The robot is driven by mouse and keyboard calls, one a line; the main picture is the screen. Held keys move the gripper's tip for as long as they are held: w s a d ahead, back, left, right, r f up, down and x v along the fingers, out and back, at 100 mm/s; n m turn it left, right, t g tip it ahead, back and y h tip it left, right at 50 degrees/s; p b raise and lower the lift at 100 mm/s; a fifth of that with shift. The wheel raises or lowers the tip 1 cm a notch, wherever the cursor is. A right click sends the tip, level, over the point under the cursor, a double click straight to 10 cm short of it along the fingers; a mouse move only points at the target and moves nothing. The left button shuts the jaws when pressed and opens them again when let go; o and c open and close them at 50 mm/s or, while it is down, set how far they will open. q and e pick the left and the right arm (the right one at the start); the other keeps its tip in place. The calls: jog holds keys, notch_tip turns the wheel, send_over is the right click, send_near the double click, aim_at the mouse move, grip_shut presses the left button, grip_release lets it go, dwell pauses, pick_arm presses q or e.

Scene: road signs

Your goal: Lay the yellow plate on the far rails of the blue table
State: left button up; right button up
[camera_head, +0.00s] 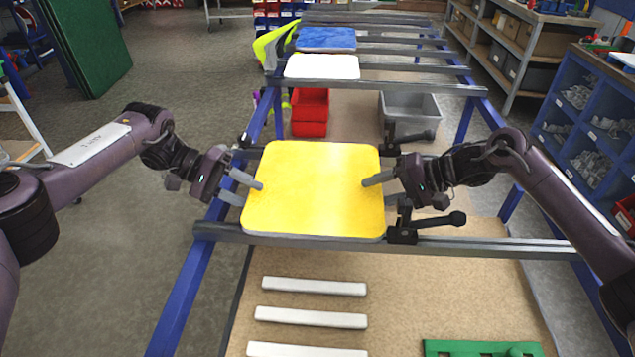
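The yellow plate (315,200) is a flat square with rounded corners, at the near end of the blue table (187,284), level with the near rail (470,246). I cannot tell whether it rests on the rails or is just above them. My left gripper (250,194) is at its left edge, with one finger over the top and the other at or under the edge. My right gripper (378,190) straddles the right edge the same way. I cannot tell whether the fingers press on the plate. A white plate (322,67) and a blue plate (327,39) lie on rails farther away.
Black clamps (402,232) sit on the rails right of the yellow plate. A red bin (309,112) and a grey bin (410,112) stand beyond it, below the rails. White bars (311,317) and a green part (482,348) lie in front. Shelves (590,110) stand at right.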

pick_arm(q)
grip_shut()
pick_arm(e)
grip_shut()
pick_arm(q)
jog(key=shift+r, duration=0.15)
pick_arm(e)
jog(key=shift+r, duration=0.1)
